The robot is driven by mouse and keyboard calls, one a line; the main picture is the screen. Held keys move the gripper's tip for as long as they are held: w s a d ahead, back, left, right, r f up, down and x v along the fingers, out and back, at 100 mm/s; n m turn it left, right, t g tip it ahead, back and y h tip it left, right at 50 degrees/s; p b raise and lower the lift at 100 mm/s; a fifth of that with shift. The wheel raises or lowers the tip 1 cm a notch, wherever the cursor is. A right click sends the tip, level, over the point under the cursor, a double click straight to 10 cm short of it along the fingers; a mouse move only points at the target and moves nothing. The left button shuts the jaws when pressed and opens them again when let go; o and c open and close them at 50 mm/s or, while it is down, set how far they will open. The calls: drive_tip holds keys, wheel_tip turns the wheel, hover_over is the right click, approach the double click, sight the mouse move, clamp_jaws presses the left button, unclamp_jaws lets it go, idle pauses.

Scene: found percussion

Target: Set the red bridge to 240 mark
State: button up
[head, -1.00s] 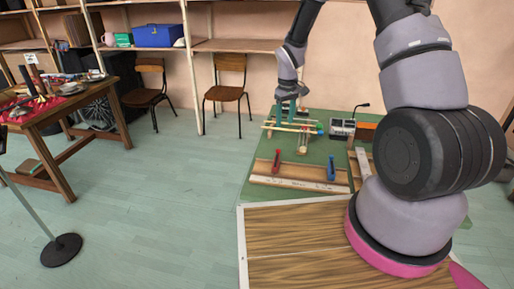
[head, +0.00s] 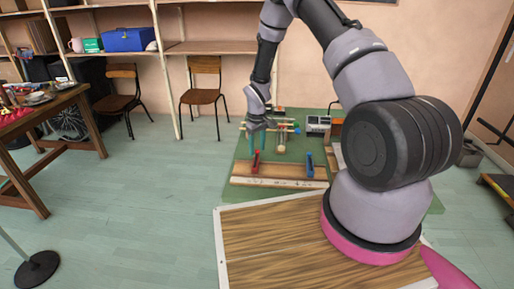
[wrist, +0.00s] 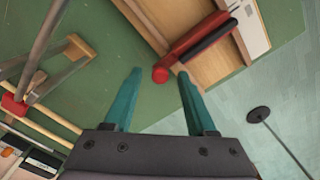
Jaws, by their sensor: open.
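The red bridge (head: 256,162) stands at the left part of a long wooden board (head: 290,172) on the green mat. A pale marked strip (head: 278,183) runs along the board's near edge; its numbers are too small to read. My gripper (head: 257,128) is open and empty, pointing down just above the red bridge. I cannot tell the height gap. A blue bridge (head: 309,163) stands farther right on the board.
Behind the board is a wooden stick frame (head: 281,134), close to my gripper. A grey box with dials (head: 318,123) stands to its right. A wood-grained platform (head: 270,240) lies in front. Two chairs and shelves line the back wall.

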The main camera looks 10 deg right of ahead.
clamp_jaws()
idle(1.4)
